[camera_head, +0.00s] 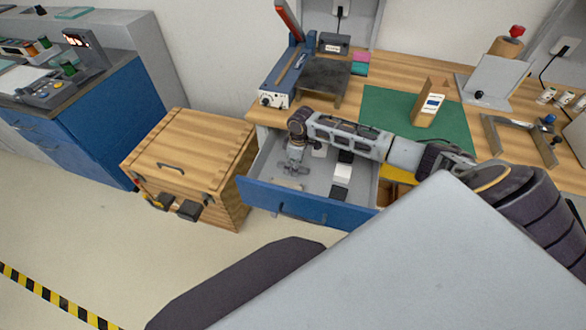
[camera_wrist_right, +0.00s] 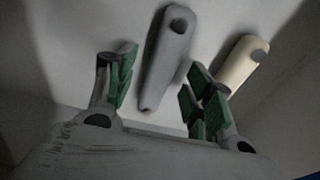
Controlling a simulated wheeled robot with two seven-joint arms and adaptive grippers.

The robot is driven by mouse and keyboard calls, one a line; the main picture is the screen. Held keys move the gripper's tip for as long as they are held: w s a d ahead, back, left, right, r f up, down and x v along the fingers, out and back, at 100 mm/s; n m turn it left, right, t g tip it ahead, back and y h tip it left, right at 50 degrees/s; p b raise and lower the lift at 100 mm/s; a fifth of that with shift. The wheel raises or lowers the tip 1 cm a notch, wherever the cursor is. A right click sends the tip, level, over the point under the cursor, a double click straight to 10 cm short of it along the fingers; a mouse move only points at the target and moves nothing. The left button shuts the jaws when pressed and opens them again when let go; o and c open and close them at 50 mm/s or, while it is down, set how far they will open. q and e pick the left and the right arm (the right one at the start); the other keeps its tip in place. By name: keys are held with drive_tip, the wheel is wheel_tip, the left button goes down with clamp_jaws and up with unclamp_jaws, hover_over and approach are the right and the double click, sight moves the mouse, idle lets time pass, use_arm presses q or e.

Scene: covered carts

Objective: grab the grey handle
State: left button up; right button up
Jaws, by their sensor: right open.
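The grey handle (camera_wrist_right: 165,58) lies on the light floor of the open drawer (camera_head: 308,204), long and rounded with a dark hole at one end. A cream handle (camera_wrist_right: 243,62) lies to its right in the wrist view. My right gripper (camera_wrist_right: 160,82) is open, its green-padded fingers on either side of the grey handle with gaps to both. In the head view my right gripper (camera_head: 293,169) points down into the left part of the drawer. I cannot make out the grey handle there. My left gripper is not in view.
White and black items (camera_head: 342,174) lie in the drawer's right part. The drawer walls stand close around my gripper. A wooden box (camera_head: 190,145) stands left of the drawer. The worktop above holds a green mat (camera_head: 385,103) and a dark stand (camera_head: 325,75).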

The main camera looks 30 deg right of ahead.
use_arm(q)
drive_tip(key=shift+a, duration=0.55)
use_arm(e)
drive_tip(key=shift+f, duration=0.15)
drive_tip(key=c, duration=0.4)
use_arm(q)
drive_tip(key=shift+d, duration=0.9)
use_arm(e)
drive_tip(key=c, duration=0.8)
